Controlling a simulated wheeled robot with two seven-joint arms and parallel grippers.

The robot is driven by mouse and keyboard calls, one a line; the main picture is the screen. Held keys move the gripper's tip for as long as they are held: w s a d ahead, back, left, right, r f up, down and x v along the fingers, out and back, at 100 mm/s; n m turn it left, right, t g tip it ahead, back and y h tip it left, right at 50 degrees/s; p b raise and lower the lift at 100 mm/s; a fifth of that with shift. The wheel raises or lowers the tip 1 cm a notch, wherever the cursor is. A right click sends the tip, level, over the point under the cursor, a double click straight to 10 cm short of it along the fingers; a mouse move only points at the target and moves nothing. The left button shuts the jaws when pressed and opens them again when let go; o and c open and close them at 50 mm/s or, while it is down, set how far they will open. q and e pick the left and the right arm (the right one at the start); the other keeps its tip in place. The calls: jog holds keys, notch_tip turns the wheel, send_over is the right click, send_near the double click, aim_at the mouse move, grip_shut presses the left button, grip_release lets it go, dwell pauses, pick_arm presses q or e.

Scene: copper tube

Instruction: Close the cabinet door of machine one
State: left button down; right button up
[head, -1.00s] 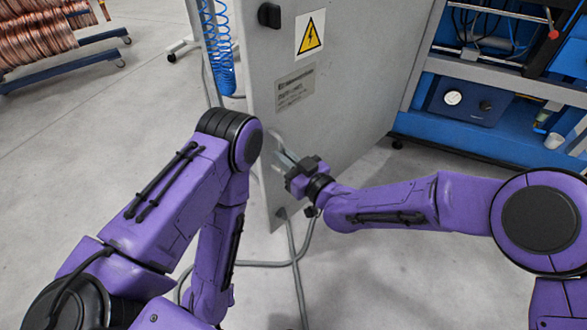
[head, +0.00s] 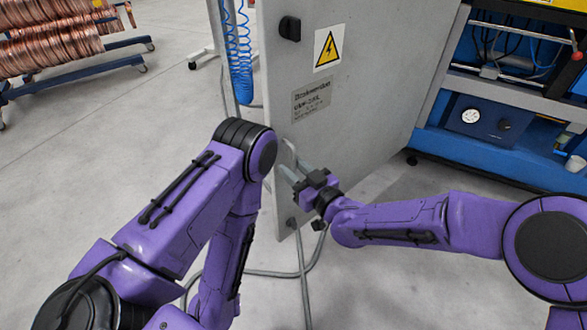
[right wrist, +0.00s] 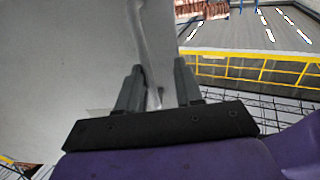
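The grey cabinet door (head: 365,90) stands open in the head view, with a yellow warning sign, a label and a black latch on its face. A pale curved handle (head: 289,151) is near its free edge. My right gripper (head: 290,173) is at that handle. In the right wrist view its two fingers (right wrist: 158,85) are apart, and the grey handle (right wrist: 144,40) runs down between them; firm contact on both sides is not visible. My left arm crosses in front of the door's lower left, but its gripper is out of view.
A blue machine (head: 478,150) with an open bay of wiring and a gauge stands at the right. A blue coiled hose (head: 236,60) hangs left of the door. Grey cables (head: 301,270) lie below it. Copper coils (head: 60,40) sit on a rack back left, with clear floor in front.

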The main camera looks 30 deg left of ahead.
jog(key=p+v, duration=0.1)
jog(key=v, duration=0.9)
jog(key=shift+d, duration=0.25)
